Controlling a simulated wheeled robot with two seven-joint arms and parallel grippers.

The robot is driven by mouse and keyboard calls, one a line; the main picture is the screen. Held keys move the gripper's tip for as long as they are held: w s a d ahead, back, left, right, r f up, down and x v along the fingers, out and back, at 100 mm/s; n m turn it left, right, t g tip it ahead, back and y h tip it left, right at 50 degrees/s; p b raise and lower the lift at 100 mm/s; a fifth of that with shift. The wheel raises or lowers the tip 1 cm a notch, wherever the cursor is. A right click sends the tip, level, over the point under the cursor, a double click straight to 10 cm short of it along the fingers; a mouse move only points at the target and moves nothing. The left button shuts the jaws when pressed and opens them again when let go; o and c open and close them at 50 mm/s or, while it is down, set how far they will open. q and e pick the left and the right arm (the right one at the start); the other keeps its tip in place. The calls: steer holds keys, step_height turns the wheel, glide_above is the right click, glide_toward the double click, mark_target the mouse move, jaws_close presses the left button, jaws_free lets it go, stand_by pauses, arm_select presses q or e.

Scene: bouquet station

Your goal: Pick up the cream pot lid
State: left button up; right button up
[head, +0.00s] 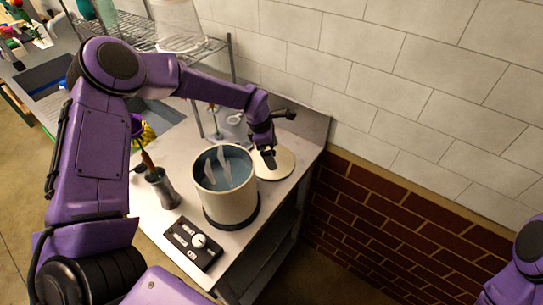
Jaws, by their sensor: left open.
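The cream pot lid (284,164) lies flat on the counter, just behind and to the right of the cream pot (228,205). The pot stands uncovered, and bluish liquid and pale strips show inside it. My left gripper (268,160) points down over the lid's middle with its jaws open. The gripper hides the middle of the lid, and I cannot tell whether the fingers touch it. Only a purple part of my right arm shows at the lower right edge; its gripper is out of view.
A control box with a white knob (199,241) sits in front of the pot. A grey holder (164,190) with a tool in it stands to the left. A wire rack (190,50) and clear glassware are behind. A tiled wall (400,90) bounds the counter's back.

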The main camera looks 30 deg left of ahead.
arm_select(q)
steer(key=shift+f, duration=0.35)
steer(key=shift+s, duration=0.1)
jaws_close()
steer(key=shift+r, duration=0.1)
